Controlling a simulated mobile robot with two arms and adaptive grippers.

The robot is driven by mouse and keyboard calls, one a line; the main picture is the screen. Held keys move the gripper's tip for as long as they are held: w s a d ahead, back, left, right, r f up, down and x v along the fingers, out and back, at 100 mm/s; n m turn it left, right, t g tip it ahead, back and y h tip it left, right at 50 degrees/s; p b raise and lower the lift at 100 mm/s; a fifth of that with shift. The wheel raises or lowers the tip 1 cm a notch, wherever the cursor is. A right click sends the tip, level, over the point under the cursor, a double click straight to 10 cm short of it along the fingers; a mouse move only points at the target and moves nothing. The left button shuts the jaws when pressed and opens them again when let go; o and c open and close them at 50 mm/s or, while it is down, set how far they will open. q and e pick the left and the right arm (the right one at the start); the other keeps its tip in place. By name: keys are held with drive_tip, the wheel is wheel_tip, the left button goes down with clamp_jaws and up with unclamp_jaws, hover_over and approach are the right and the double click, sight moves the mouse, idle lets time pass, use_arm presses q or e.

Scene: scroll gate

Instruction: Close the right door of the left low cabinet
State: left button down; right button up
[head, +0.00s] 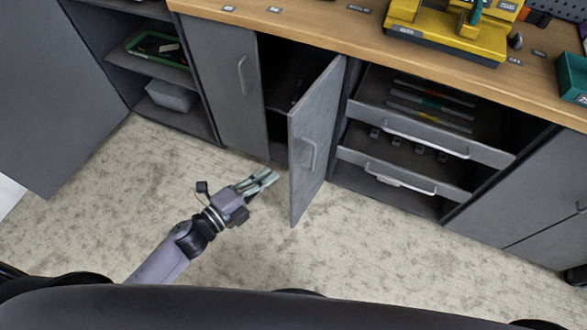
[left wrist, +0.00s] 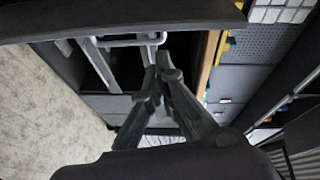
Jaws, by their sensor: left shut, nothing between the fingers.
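The right door (head: 318,132) of the left low cabinet stands wide open. It is a grey panel hinged on its right side, with its free edge out over the floor and a handle (head: 308,155) on the face turned right. The left door (head: 225,80) of that cabinet is closed. My left gripper (head: 272,178) is shut and empty, low over the floor just left of the open door's free edge, with a small gap in the picture. Its closed fingers also show in the left wrist view (left wrist: 163,62). My right gripper is not in view.
Right of the door, two drawers (head: 430,140) stand pulled out under the wooden worktop (head: 330,38). At the left are open shelves with a green tray (head: 158,48) and a grey bin (head: 172,95), beside another grey panel (head: 60,100). The floor (head: 370,245) in front is clear.

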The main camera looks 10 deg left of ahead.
use_arm(q)
drive_tip(key=s+d+r+m+h, duration=0.2)
drive_tip(key=d+r+m, duration=0.1)
drive_tip(key=r, duration=0.1)
drive_tip(key=b, duration=0.1)
hover_over(294, 149)
drive_tip(key=s, duration=0.4)
drive_tip(key=shift+w+d+f, duration=0.2)
drive_tip(key=shift+w+d, duration=0.05)
drive_tip(key=shift+a, duration=0.1)
